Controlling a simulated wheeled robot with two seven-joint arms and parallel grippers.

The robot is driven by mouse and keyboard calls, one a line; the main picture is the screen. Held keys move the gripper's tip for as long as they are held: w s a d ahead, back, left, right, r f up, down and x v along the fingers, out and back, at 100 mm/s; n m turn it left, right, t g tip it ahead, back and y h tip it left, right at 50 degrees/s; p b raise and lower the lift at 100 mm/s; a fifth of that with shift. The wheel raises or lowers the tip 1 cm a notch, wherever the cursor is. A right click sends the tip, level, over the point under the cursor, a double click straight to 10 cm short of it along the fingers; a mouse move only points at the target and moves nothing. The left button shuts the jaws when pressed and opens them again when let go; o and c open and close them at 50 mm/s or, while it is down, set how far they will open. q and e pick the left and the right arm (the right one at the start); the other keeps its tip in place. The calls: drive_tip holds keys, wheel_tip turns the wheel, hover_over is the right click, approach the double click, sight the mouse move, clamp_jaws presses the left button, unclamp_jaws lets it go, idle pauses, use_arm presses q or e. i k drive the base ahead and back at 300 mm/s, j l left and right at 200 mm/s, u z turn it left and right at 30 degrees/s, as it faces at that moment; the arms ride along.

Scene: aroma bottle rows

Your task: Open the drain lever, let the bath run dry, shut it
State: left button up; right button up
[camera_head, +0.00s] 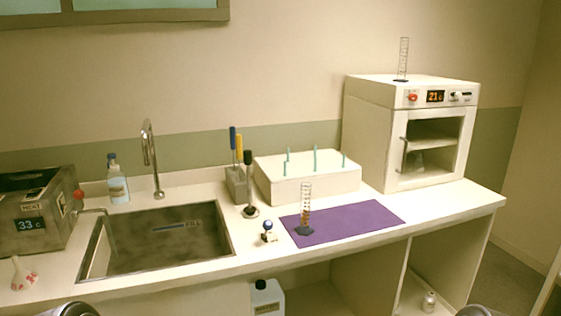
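The bath (38,195) is a grey metal box at the left end of the counter, cut off by the picture's left edge. Its front display reads 33 c, and a label above it seems to read HEAT. A red knob (79,194), which looks like the drain lever, sits on its right side. A thin metal spout (93,211) below the knob points over the sink's left rim. I cannot make out any water or flow. Neither gripper is in view; only rounded grey parts, probably of my arms, show at the bottom edge.
The sink (190,255) lies right of the bath, with a tall faucet (151,160) behind. A labelled bottle (118,185) stands at the back, and a white and red item (23,273) in front of the bath. A purple mat (355,222) with a cylinder (306,208) lies right.

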sight(78, 194)
drive_tip(key=u, duration=1.05)
